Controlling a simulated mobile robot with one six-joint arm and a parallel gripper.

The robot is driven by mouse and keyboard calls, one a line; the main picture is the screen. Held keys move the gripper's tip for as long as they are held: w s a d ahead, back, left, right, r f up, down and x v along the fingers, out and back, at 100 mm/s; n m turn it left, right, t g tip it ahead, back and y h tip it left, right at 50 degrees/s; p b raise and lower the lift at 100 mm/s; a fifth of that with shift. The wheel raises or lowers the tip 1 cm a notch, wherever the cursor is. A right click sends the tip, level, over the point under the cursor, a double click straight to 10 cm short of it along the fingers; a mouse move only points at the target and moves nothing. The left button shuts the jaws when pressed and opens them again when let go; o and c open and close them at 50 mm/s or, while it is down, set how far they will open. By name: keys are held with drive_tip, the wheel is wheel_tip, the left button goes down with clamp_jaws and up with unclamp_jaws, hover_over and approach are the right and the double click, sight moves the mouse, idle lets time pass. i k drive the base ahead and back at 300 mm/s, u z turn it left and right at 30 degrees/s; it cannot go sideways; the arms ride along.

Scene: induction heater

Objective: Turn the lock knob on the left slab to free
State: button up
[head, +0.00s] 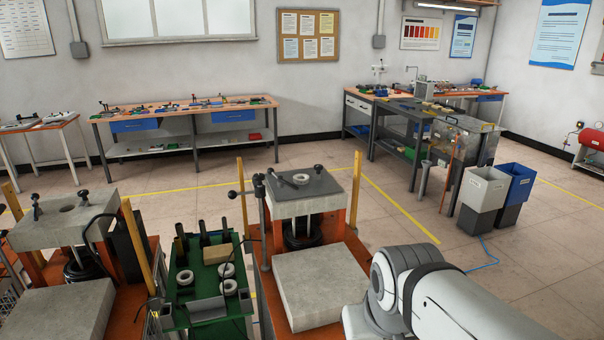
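The left slab (60,226) is a grey block with a hole in its top, on the orange-framed stand at the left. Two small black knobs stand on it, a left knob (36,203) and a right knob (84,197); I cannot tell which is the lock knob or how it is set. The right stand has a dark plate (312,192) with a ring and a black knob on it, and a lever (244,192) with black ball ends at its left. My arm shows at the lower right, but my gripper is out of view.
A green trolley (205,310) with rings and black cylinders stands between the two stands. Lower grey blocks (312,285) sit in front. Workbenches (190,108) line the back wall. Grey and blue bins (484,190) stand at the right. The floor behind the stands is open.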

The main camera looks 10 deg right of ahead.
sight(318, 167)
drive_tip(key=z, duration=0.2)
drive_tip(key=k, duration=0.2)
drive_tip(key=u, duration=2.6)
drive_tip(key=k, duration=0.85)
drive_tip(key=z, duration=2)
drive_tip(key=i, duration=1)
